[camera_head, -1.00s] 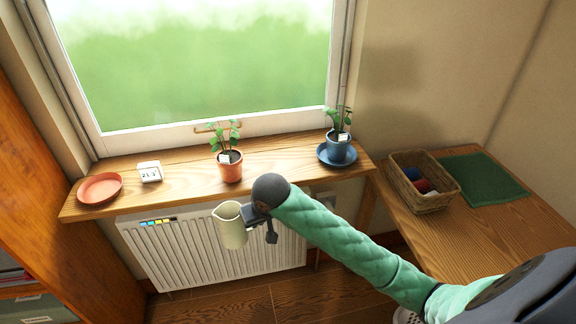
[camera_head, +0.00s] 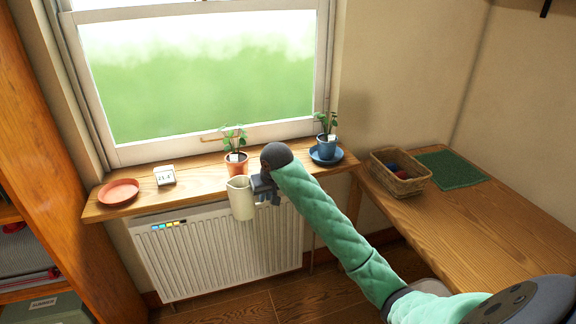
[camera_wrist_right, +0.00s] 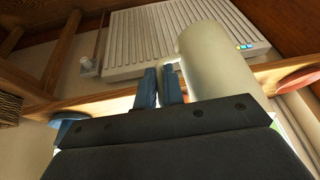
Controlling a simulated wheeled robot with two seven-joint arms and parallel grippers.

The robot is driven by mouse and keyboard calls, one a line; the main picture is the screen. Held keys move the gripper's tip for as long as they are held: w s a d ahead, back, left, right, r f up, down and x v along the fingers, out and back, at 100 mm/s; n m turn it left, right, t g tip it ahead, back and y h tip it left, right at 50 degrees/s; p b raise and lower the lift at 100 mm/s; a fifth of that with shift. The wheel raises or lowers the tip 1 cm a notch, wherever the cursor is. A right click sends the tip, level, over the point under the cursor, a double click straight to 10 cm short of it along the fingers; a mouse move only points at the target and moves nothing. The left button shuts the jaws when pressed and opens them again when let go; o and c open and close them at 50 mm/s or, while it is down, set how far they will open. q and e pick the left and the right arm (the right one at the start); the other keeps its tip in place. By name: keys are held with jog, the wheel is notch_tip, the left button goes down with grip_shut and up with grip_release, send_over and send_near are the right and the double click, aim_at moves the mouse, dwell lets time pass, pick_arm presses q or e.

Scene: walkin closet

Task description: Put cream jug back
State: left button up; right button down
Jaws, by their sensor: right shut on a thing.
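The cream jug (camera_head: 241,198) is upright in the head view, in front of the window sill and the radiator. My right gripper (camera_head: 264,190) is shut on the jug at its right side, where the handle is. In the right wrist view the blue fingers (camera_wrist_right: 163,88) close on the handle, beside the pale body of the jug (camera_wrist_right: 218,62). The gripper hides part of the handle. My left gripper is not in view.
The wooden sill (camera_head: 205,177) bears a terracotta saucer (camera_head: 119,191), a small white display (camera_head: 164,176), a terracotta plant pot (camera_head: 237,168) and a blue pot (camera_head: 327,146) on a blue saucer. A wicker basket (camera_head: 402,181) and green mat (camera_head: 450,169) are on the right-hand bench. Bare sill shows between the pots.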

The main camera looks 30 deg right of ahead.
pick_arm(q)
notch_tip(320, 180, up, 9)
jog(key=b, duration=0.3)
pick_arm(e)
jog(key=w+d+r+m, duration=0.1)
jog(key=w+d+r, duration=0.2)
jog(key=d, duration=0.8)
jog(key=w+d+r+m+h, duration=0.1)
jog(key=w+d+r, duration=0.2)
jog(key=d, duration=0.8)
jog(key=w+d+r, duration=0.3)
jog(key=w+d, duration=0.1)
jog(key=d, duration=0.7)
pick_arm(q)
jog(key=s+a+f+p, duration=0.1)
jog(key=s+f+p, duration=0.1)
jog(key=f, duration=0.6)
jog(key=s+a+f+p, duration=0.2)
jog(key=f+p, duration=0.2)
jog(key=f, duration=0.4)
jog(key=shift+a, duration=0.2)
pick_arm(e)
jog(key=shift+w+a+f, duration=0.55)
jog(key=shift+w+f, duration=1.15)
jog(key=shift+f, duration=0.1)
jog(key=shift+w+a+f, duration=0.5)
jog(key=shift+w+f, duration=1.25)
jog(key=shift+w+a+f, duration=0.55)
jog(key=shift+w+f, duration=1.15)
jog(key=shift+f, duration=0.1)
